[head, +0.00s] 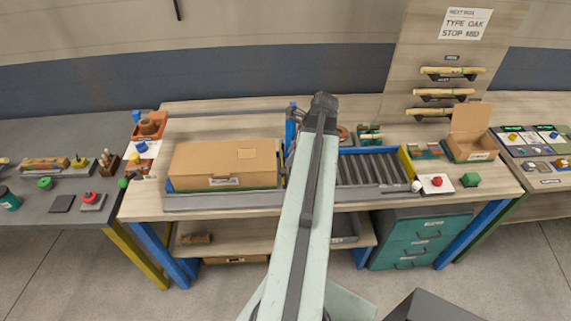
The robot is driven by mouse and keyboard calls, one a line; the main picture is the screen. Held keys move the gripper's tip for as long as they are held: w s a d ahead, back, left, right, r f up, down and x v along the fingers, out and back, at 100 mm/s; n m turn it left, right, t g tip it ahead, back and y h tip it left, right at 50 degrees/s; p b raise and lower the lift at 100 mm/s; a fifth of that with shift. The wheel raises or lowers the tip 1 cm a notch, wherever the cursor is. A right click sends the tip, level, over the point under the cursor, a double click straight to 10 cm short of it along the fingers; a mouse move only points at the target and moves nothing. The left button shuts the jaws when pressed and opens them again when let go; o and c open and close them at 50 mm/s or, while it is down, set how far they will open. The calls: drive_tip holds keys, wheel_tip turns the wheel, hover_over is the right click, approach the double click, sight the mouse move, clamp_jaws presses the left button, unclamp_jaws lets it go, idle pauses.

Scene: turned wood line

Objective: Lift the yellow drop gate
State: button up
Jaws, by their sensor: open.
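A yellow upright strip (406,163), which looks like the drop gate, stands at the right end of the roller conveyor (372,169) on the middle bench. It appears to be down, level with the roller end. A small yellow patch also shows left of my arm, beside the carton; I cannot tell what it belongs to. My own pale arm rises across the middle of the view and hides part of the conveyor. My gripper is not visible; the arm's upper end hides what lies beyond it.
A closed cardboard carton (225,164) lies left of my arm. An open carton (470,140) stands at back right. A wall sign reads "TYPE OAK STOP MID" (465,24).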

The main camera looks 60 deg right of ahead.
sight(283, 170)
drive_tip(key=b+x, duration=0.6)
drive_tip(key=x, duration=0.1)
drive_tip(key=shift+s+d+f+b, duration=0.15)
drive_tip(key=shift+s+d+b, duration=0.1)
drive_tip(key=shift+b, duration=0.15)
drive_tip(key=shift+w+a+f+b, duration=0.15)
drive_tip(key=shift+w+f+b, duration=0.1)
drive_tip(key=shift+f+b, duration=0.05)
drive_tip(key=shift+r, duration=0.1)
clamp_jaws()
idle(0.7)
